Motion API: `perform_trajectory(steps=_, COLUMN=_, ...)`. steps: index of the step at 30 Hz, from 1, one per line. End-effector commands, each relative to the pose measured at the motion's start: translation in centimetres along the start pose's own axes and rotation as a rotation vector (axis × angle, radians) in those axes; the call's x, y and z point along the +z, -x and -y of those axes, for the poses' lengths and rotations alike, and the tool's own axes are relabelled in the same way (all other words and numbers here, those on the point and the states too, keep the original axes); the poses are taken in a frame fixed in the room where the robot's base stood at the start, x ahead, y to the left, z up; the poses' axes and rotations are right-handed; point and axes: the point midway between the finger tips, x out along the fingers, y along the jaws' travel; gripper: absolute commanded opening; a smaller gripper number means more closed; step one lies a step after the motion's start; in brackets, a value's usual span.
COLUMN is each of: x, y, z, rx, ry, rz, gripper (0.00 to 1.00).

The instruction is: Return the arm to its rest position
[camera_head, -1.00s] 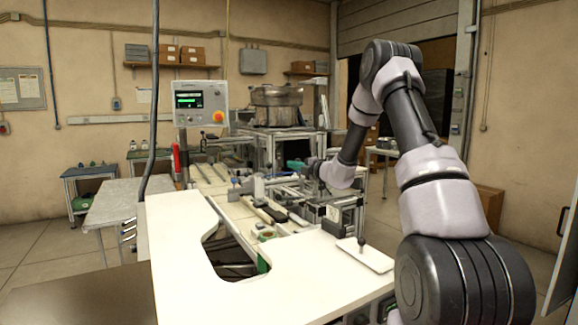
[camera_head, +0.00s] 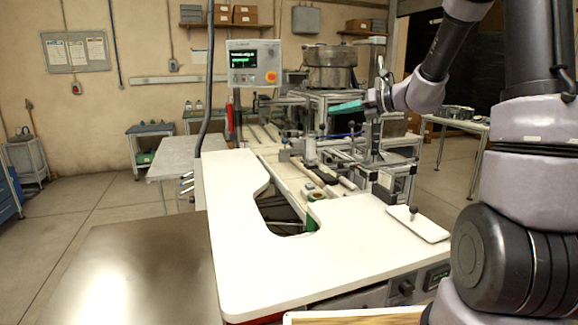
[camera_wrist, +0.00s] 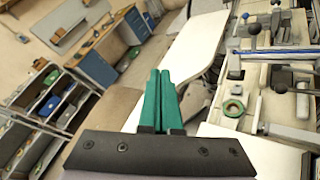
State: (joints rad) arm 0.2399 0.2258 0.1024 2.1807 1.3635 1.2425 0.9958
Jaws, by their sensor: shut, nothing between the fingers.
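My gripper (camera_head: 347,106) is raised above the assembly machine in the head view, its teal fingers pointing left. In the wrist view the two green fingers (camera_wrist: 159,84) lie side by side, shut with nothing between them. My arm reaches in from the right side of the head view, its elbow out of frame at the top. A small green-rimmed tape reel (camera_head: 315,195) sits on the machine below the gripper. It also shows in the wrist view (camera_wrist: 233,107), to the right of the fingers and apart from them.
A white worktop (camera_head: 300,265) with a curved cutout lies in front. A small white plate with a knobbed post (camera_head: 416,224) stands at its right. A control panel (camera_head: 253,63) and a metal bowl (camera_head: 330,70) rise behind. Open floor (camera_head: 85,205) lies left.

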Motion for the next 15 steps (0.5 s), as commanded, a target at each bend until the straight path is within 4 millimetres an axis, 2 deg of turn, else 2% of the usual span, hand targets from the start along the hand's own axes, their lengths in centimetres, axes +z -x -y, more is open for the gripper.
perform_trajectory(steps=1, x=-0.7, y=0.9, z=-2.9, rx=0.009, ry=0.163, rz=-0.068, gripper=0.00)
perform_trajectory(steps=3, x=-2.3, y=2.3, z=-6.0, rx=0.022, ry=0.392, rz=-0.167, gripper=0.00)
perform_trajectory(steps=6, x=-4.6, y=4.8, z=-9.4, rx=0.042, ry=0.720, rz=-0.303, gripper=0.00)
perform_trajectory(steps=9, x=-6.9, y=7.7, z=-11.9, rx=0.069, ry=1.046, rz=-0.436, gripper=0.00)
perform_trajectory(steps=15, x=-10.5, y=14.3, z=-14.7, rx=0.130, ry=1.687, rz=-0.709, gripper=0.00)
